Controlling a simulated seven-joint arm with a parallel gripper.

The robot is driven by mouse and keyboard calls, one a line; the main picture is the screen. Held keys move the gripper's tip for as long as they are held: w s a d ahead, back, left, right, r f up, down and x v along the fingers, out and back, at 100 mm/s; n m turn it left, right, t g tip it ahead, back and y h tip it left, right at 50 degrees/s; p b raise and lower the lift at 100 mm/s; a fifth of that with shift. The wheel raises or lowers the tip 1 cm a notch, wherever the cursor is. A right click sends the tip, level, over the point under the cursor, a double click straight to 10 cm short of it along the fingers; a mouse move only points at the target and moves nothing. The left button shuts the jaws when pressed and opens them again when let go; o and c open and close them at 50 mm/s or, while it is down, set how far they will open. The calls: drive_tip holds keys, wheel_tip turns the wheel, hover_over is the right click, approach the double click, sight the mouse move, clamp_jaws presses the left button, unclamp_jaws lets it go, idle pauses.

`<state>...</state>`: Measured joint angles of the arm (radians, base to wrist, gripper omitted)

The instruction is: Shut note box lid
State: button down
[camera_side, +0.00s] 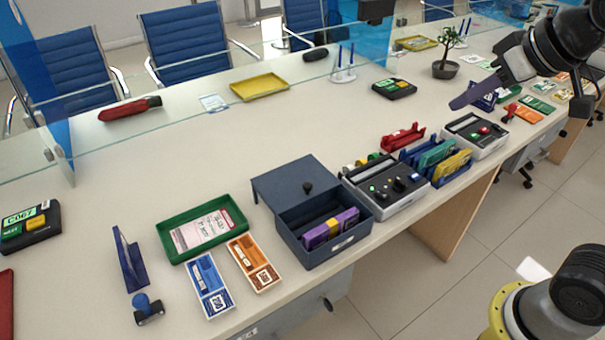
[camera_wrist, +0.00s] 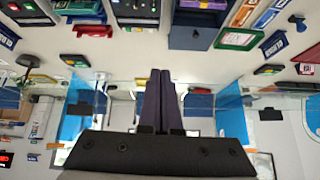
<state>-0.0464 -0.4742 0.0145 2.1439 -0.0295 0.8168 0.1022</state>
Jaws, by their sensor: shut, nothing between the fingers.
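The note box (camera_side: 345,240) is dark blue-grey and stands near the counter's front edge. Its flat lid (camera_side: 280,178), with a small black knob (camera_side: 308,187), lies toward the back, leaving the front part of the box uncovered. A purple note bundle (camera_side: 331,229) shows inside the opening. In the wrist view the lid (camera_wrist: 188,41) is at the top, right of centre. My gripper (camera_side: 458,103) is at the upper right, raised and well away from the box. Its fingers (camera_wrist: 159,72) are together and empty.
A grey tray of small items (camera_side: 395,213) stands close to the box's right side, with a blue rack (camera_side: 458,180) beyond it. A green tray (camera_side: 170,247) is at its left. The counter behind the lid is clear up to the glass screen.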

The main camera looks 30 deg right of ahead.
drive_tip(key=w+a, duration=0.4)
drive_tip(key=w, duration=0.8)
drive_tip(key=n+g, duration=0.2)
drive_tip(key=g, duration=0.1)
hover_over(298, 186)
drive_tip(key=s, duration=0.1)
wheel_tip(298, 186, down, 18)
drive_tip(key=x, duration=0.9)
drive_tip(key=shift+s+f, duration=0.2)
drive_tip(key=shift+f, duration=0.15)
drive_tip(key=shift+s+d+f, duration=0.1)
drive_tip(key=shift+s+d, duration=0.05)
drive_tip(key=shift+s, duration=1)
drive_tip(key=shift+s+d+f, duration=0.1)
drive_tip(key=shift+s+f, duration=0.05)
drive_tip(key=shift+s, duration=0.55)
drive_tip(key=shift+s, duration=0.1)
